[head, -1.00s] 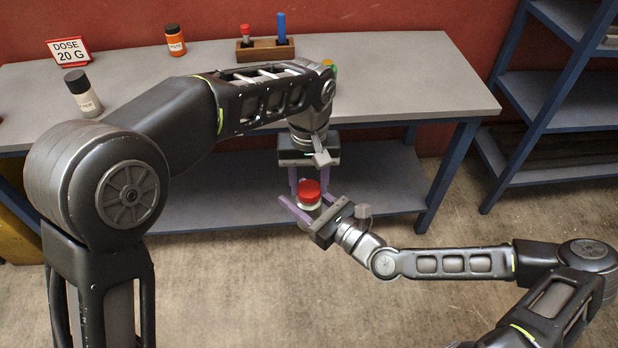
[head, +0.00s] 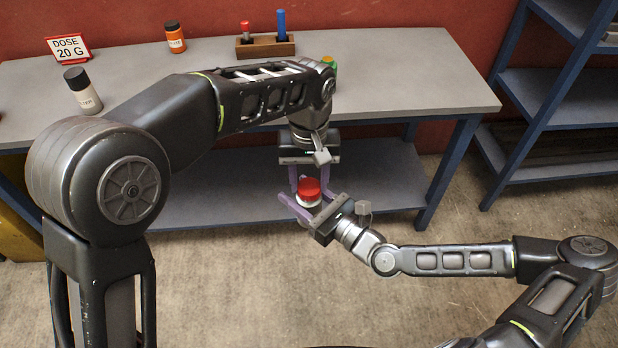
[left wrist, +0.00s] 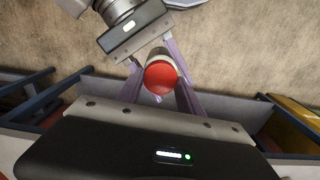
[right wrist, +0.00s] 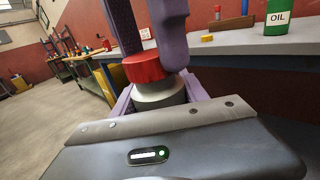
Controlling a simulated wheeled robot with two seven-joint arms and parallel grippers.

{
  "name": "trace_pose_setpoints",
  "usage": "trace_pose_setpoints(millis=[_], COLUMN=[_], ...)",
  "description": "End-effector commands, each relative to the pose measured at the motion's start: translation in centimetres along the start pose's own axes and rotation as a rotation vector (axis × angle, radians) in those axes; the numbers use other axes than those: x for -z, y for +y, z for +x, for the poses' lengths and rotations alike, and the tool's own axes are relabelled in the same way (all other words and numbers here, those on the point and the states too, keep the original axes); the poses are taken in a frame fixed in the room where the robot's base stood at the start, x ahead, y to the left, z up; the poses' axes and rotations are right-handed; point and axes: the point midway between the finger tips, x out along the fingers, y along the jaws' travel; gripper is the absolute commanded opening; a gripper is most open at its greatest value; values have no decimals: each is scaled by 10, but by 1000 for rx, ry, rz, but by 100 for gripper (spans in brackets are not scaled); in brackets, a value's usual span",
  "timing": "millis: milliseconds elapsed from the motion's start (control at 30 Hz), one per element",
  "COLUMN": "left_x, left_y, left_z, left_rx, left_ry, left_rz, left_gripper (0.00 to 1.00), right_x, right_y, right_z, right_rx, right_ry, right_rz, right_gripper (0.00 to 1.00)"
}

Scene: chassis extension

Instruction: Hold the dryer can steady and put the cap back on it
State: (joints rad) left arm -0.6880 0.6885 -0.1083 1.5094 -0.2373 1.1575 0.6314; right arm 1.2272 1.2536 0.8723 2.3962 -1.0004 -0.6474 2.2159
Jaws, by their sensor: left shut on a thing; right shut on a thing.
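The red cap (head: 309,188) is between the fingers of my left gripper (head: 309,184), which is shut on it from above. The pale dryer can (head: 308,202) is directly under the cap, upright, with my right gripper (head: 312,208) shut around it from the side. In the left wrist view the cap (left wrist: 160,77) hides most of the can (left wrist: 156,54). In the right wrist view the cap (right wrist: 143,67) meets the top of the can (right wrist: 157,92) and looks slightly off to the left. I cannot tell whether it is seated.
The grey table (head: 400,85) stands behind my grippers, with a lower shelf. A blue shelf (head: 560,90) stands right. Open floor lies in front.

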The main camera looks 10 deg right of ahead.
Motion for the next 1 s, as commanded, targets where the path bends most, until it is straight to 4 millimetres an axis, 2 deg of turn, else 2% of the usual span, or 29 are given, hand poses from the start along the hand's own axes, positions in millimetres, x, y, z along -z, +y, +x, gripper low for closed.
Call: trace_pose_setpoints(millis=[433,567,667,1000], left_x=[0,0,0,-2], left_y=[0,0,0,2], left_z=[8,8,8,8], left_rx=[0,0,-1,-3], left_ry=[0,-1,-2,-1], left_rz=[5,96,276,1230], left_gripper=[7,7,7,7], right_x=[0,0,0,0], right_y=[0,0,0,0], right_z=[0,0,0,0], right_rx=[0,0,0,0], right_ry=[-1,-1,0,0], right_rz=[0,0,0,0], right_gripper=[0,0,0,0])
